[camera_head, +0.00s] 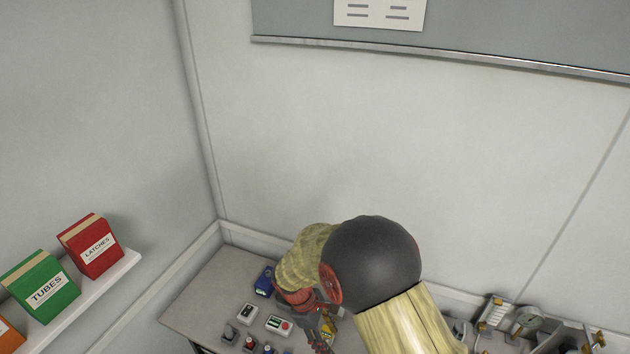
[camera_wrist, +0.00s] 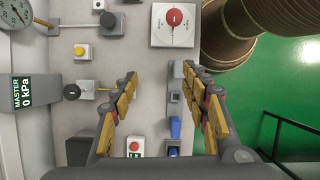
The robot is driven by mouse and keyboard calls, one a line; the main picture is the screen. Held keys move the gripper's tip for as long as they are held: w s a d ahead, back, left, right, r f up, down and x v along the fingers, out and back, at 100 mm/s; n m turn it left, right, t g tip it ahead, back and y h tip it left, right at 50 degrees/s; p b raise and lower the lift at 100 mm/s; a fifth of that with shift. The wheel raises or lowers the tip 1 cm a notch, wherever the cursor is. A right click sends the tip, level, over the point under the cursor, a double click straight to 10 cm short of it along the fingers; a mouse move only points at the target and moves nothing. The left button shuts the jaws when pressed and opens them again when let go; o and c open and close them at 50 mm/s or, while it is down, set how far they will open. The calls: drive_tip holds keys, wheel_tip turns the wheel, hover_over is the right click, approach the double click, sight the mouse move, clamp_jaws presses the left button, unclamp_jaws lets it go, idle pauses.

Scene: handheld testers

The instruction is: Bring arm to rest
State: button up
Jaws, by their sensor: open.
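My gripper (camera_wrist: 160,80) is open in the wrist view, with its yellow-padded fingers spread wide apart and nothing between them. Beneath it lies the grey bench (camera_wrist: 155,100) with small devices. In the head view my gripper (camera_head: 324,332) is low over the bench (camera_head: 205,290), partly hidden by my arm. My arm has a dark round joint and pale yellow covers, and it reaches down over the bench near the back wall.
Small testers (camera_head: 279,325) and a blue device (camera_head: 264,282) stand on the bench. A gauge assembly (camera_head: 525,320) is at right. A red-knobbed box (camera_wrist: 174,25) and a "MASTER 0 kPa" display (camera_wrist: 27,92) show below. A shelf (camera_head: 90,295) holds boxes at left.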

drive_tip(key=s+d+r+m+t+y+b, duration=0.1)
drive_tip(key=s+d+r+m, duration=0.3)
drive_tip(key=r, duration=0.4)
drive_tip(key=s+d+r+m+t+y+b, duration=0.1)
drive_tip(key=s+d+r+m+t+b, duration=0.2)
drive_tip(key=s+r, duration=0.5)
drive_tip(key=s+d+r+m+t+y+b, duration=0.2)
drive_tip(key=s+d+r+m+b, duration=0.2)
drive_tip(key=s+d+r+m, duration=0.2)
wheel_tip(320, 180, up, 3)
drive_tip(key=shift+s+d+r+m+t, duration=0.1)
drive_tip(key=shift+s+d+m+t, duration=0.2)
drive_tip(key=shift+d+m, duration=0.65)
drive_tip(key=shift+d+n, duration=0.25)
